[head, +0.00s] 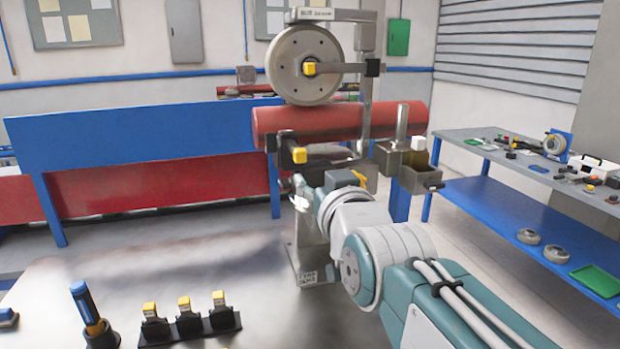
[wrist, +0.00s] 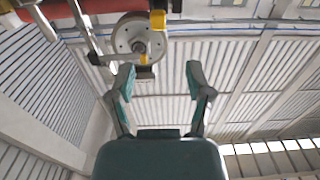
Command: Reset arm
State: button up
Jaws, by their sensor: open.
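My gripper (wrist: 160,82) is open in the wrist view, its two dark green fingers apart with nothing held between them. The wrist view looks up towards the ceiling. In the head view my arm reaches from the lower right towards the stand in the middle, and its end is partly hidden behind its own joints. A grey wheel (head: 303,62) with a yellow-tipped hub is mounted above a red tube (head: 330,118). The wheel also shows in the wrist view (wrist: 126,34), beyond the fingers and partly behind a yellow piece (wrist: 158,19). I cannot tell whether the gripper touches anything.
A grey bin (head: 415,180) hangs right of the stand, near my arm. A metal table (head: 80,290) in front holds a blue-handled tool (head: 88,308) and several yellow-topped black clips (head: 185,318). A blue-legged workbench (head: 480,155) with small parts stands right. The table's middle is clear.

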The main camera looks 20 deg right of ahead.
jog(key=s+f+g, duration=0.6)
jog(key=s+f, duration=0.2)
jog(key=f, duration=0.4)
jog(key=s+f+g, duration=0.6)
jog(key=s+f, duration=0.1)
jog(key=f, duration=0.5)
jog(key=shift+s, duration=0.4)
